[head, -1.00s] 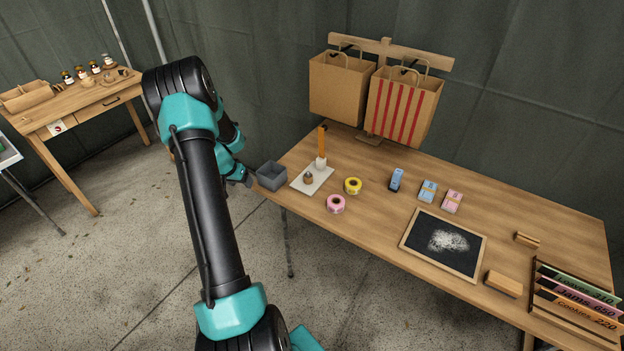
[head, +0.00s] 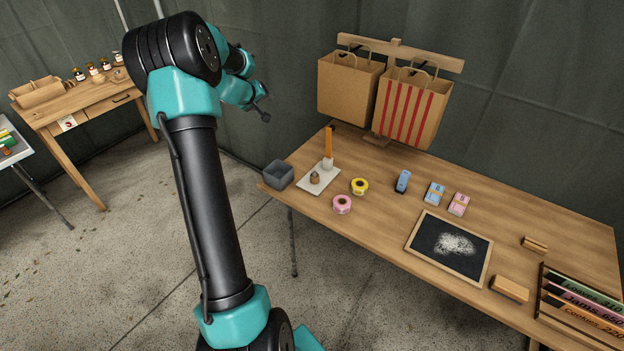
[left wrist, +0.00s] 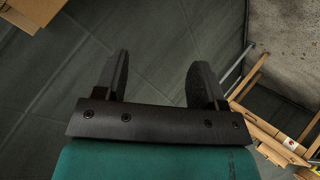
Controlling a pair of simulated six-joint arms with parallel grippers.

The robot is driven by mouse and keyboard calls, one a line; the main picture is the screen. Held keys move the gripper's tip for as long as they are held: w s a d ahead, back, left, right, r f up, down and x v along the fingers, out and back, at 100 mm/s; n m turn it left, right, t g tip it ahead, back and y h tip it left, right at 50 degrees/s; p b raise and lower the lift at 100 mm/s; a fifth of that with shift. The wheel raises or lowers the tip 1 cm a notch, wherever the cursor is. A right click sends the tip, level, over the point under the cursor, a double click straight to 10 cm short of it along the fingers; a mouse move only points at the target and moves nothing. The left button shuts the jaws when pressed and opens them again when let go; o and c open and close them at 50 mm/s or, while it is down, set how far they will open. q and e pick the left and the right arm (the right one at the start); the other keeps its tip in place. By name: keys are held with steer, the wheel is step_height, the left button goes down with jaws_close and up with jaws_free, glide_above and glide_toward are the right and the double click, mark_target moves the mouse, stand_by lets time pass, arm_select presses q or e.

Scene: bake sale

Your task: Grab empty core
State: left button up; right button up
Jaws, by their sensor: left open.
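A small brown roll-like piece (head: 315,177), which looks like the empty core, sits on a white card (head: 307,187) at the table's left end. I cannot make out whether it is hollow. A yellow tape roll (head: 359,187) and a pink tape roll (head: 342,204) lie to its right. My left gripper (head: 264,105) is raised in the air, above and to the left of the card, far from the core. In the left wrist view its two fingers (left wrist: 158,82) are apart with nothing between them. My right gripper is out of view.
A grey bin (head: 279,174) stands left of the card, and an orange stick in a white base (head: 328,148) stands behind it. Paper bags (head: 350,86) hang from a wooden rack at the back. A chalkboard (head: 449,245) lies to the right.

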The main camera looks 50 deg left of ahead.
arm_select(q)
step_height(320, 180, up, 3)
steer(key=w+d, duration=0.2)
steer(key=m+g+h, duration=0.4)
steer(key=m+g, duration=0.6)
steer(key=m, duration=1.5)
glide_above(315, 172)
step_height(315, 172, down, 11)
step_height(315, 172, down, 12)
steer(key=shift+r, duration=0.25)
steer(key=shift+f, duration=0.4)
steer(key=shift+f, duration=0.1)
